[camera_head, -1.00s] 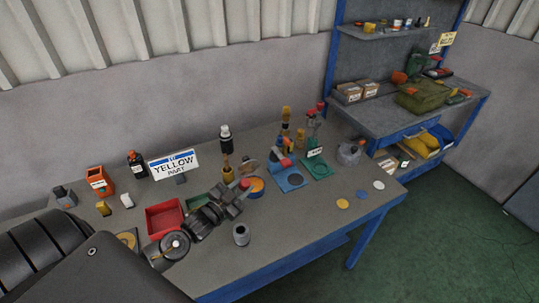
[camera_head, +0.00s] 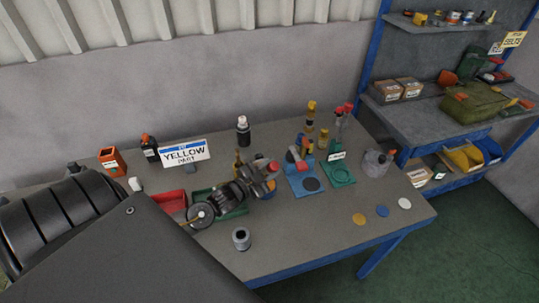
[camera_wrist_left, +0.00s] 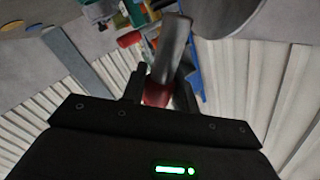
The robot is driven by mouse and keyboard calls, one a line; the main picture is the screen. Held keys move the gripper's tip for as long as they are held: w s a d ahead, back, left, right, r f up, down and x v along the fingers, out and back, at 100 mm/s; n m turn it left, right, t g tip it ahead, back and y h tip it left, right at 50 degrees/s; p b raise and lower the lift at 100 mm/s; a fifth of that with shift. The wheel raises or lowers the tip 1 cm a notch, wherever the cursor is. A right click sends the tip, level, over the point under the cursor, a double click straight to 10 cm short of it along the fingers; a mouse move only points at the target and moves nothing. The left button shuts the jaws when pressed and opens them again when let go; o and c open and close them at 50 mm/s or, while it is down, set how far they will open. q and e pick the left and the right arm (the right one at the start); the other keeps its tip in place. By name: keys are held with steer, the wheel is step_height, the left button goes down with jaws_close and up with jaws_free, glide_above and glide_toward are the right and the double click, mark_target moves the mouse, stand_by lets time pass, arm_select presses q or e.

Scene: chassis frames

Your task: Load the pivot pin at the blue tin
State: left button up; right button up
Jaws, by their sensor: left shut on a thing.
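My left gripper (camera_head: 265,173) is above the middle of the workbench. It is shut on a grey pin with a red end (camera_wrist_left: 158,93), seen between the fingers in the left wrist view. The pin's grey shaft (camera_wrist_left: 173,50) points away from the gripper, toward the top of that view. I cannot make out the blue tin clearly; a tin with orange inside and a blue side that showed earlier is now mostly hidden behind my gripper. My right gripper is not in view.
A blue stand (camera_head: 296,187) and a green stand (camera_head: 342,178) are right of the gripper. A red bin (camera_head: 172,200), a green tray (camera_head: 237,212) and a grey cup (camera_head: 241,239) are near my arm. Yellow (camera_head: 359,219), blue and white discs lie front right, with bare bench around them.

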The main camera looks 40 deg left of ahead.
arm_select(q)
steer(key=f+b, duration=0.3)
steer(key=f, duration=0.1)
steer(key=shift+w+f, duration=0.1)
steer(key=shift+w, duration=0.1)
steer(key=shift+f+b, duration=0.3)
steer(key=shift+b, duration=0.2)
steer(key=shift+f, duration=0.3)
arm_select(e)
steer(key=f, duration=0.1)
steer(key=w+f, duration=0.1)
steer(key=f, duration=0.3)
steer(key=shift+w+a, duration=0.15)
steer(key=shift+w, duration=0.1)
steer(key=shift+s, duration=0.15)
arm_select(q)
steer(key=shift+f+b, duration=0.15)
steer(key=shift+b, duration=0.2)
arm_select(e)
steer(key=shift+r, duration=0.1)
